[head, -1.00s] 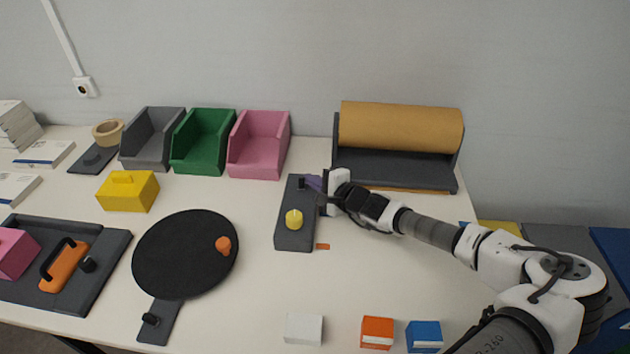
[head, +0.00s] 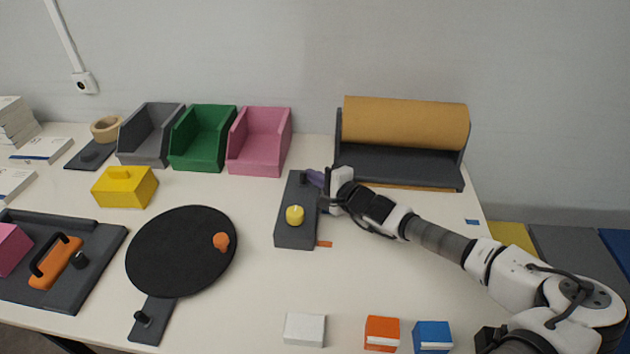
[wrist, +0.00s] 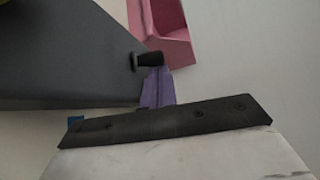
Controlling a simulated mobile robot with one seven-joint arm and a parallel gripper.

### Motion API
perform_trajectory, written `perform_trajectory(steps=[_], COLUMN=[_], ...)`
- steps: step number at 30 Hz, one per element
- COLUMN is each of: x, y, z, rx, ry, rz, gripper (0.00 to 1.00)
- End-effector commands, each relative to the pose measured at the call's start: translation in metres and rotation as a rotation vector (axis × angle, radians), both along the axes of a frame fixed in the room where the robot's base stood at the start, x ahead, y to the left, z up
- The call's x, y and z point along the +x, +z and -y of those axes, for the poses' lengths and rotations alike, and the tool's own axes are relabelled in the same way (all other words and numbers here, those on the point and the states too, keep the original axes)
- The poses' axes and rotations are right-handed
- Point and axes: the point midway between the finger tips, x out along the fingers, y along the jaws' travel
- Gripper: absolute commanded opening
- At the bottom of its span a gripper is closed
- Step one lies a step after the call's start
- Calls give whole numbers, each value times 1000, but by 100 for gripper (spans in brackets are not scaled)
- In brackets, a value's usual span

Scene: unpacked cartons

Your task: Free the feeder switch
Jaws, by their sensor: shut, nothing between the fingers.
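A long dark grey box (head: 295,235) lies mid-table with a round yellow knob (head: 295,215) on top and a short black peg (head: 303,177) at its far end. I cannot tell which part is the feeder switch. My gripper (head: 314,178) has purple fingers, closed together and empty, beside the peg on its right. In the wrist view the shut fingers (wrist: 157,85) reach the black peg (wrist: 150,59) and appear to touch it. The grey box also shows in the wrist view (wrist: 70,55). An orange tab (head: 325,244) lies at the box's right near edge.
A brown roll on a dark stand (head: 400,128) is behind my arm. Pink (head: 260,155), green (head: 202,150) and grey (head: 147,150) bins stand behind left. A black disc (head: 180,250) lies left. White, orange and blue blocks lie in front.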

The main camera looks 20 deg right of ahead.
Motion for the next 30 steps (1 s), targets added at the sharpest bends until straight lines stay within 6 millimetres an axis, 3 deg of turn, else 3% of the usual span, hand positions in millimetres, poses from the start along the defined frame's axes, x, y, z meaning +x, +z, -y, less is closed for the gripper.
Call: perform_trajectory(steps=[30], x=[-6], y=[-3], z=[-3], rx=[-97], ry=[2], rz=[234], gripper=[0])
